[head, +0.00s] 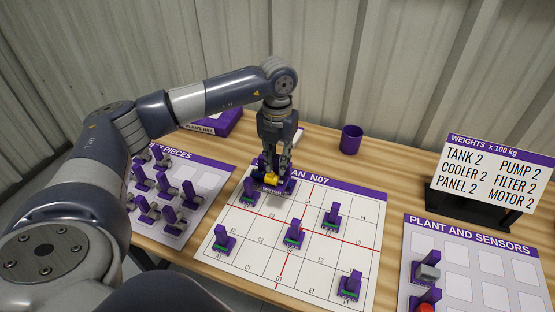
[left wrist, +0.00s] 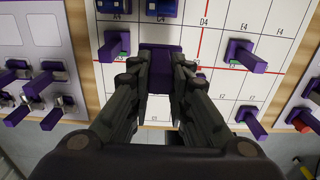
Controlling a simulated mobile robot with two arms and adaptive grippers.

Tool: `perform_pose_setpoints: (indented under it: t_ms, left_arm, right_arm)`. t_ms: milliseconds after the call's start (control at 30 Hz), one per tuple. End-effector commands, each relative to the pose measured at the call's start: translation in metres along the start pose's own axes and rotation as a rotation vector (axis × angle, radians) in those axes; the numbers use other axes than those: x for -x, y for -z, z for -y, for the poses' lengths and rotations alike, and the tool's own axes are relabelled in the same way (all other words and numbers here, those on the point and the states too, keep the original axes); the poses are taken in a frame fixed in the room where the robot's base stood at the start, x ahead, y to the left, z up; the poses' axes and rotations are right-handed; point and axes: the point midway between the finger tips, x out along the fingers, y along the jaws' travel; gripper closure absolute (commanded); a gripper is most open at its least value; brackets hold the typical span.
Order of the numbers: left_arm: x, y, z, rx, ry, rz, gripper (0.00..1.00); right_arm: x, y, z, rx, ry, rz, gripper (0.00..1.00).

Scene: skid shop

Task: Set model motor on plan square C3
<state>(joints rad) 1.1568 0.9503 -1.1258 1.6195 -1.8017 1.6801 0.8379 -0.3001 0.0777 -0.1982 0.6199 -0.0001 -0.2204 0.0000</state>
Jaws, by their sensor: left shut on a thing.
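My left gripper (head: 272,172) is shut on the model motor (head: 271,190), a dark purple piece with a yellow part and a label reading MOTOR. It is over the upper edge of the plan sheet, by the title PLAN N07. In the left wrist view my left gripper (left wrist: 160,85) has its fingers on either side of the motor's purple body (left wrist: 163,65). The white plan sheet (head: 244,262) has a grid with red lines. Square C3 is not clearly readable; the gripper and held motor cover part of that area in the wrist view. My right gripper is not in view.
Several purple models with green bases stand on the plan, including one near the centre (head: 293,234) and one at front right (head: 350,285). The pieces sheet (head: 206,176) lies left. The plant sheet (head: 489,256) and weights sign (head: 489,178) are right. A purple cup (head: 351,139) stands behind.

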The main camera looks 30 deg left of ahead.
Motion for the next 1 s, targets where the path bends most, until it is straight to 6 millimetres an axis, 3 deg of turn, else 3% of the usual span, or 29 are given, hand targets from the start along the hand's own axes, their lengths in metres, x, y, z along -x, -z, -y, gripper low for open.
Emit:
perform_pose_setpoints:
  t_ms: [367,1000]
  left_arm:
    - [-0.003,-0.001,0.000,0.001,0.000,0.001,1.00]
    - [-0.034,-0.001,0.000,0.001,0.001,0.001,1.00]
  right_arm:
    - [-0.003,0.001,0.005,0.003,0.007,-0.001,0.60]
    - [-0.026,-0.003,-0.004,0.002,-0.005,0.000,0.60]
